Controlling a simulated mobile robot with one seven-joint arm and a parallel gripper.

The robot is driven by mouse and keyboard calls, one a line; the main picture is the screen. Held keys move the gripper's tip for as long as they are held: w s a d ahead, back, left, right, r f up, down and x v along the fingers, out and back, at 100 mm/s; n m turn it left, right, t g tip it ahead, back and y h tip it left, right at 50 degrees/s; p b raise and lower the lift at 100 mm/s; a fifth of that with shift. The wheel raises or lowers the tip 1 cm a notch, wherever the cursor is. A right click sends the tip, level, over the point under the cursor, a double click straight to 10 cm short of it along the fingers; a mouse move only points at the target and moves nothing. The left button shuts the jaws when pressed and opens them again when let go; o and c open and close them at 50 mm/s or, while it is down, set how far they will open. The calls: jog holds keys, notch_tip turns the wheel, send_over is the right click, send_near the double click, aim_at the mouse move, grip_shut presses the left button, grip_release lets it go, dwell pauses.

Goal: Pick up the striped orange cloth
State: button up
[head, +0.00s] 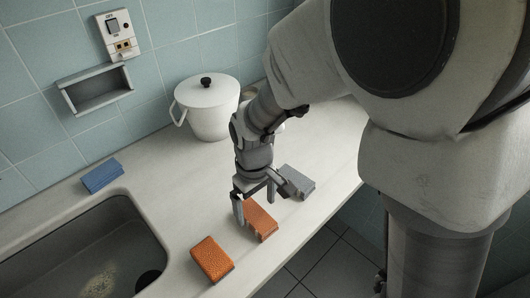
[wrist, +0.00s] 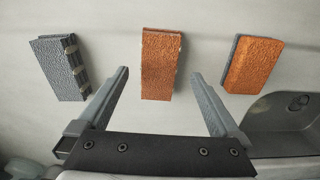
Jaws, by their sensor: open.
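An orange block-shaped folded cloth (head: 262,222) lies on the counter below my gripper (head: 255,211). In the wrist view this orange cloth (wrist: 160,65) is in the middle, ahead of and between the two spread fingers, with nothing held. Its stripes are not clear. A second orange piece (head: 211,259) lies nearer the sink; in the wrist view this second piece (wrist: 255,65) is at the right and shows a grey-blue layer along one edge. In the head view my fingers partly cover the middle orange cloth. Whether they touch it cannot be told.
A grey piece with light bands on its side (wrist: 60,68) lies left in the wrist view, and behind my gripper in the head view (head: 297,181). A blue piece (head: 101,176) lies by the sink (head: 80,250). A white lidded pot (head: 207,108) stands at the wall.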

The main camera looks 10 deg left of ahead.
aim_at(258, 218)
jog(key=f, duration=0.4)
jog(key=shift+s+d+b, duration=0.15)
jog(key=shift+d+b, duration=0.1)
jog(key=shift+b, duration=0.15)
jog(key=c, duration=1.4)
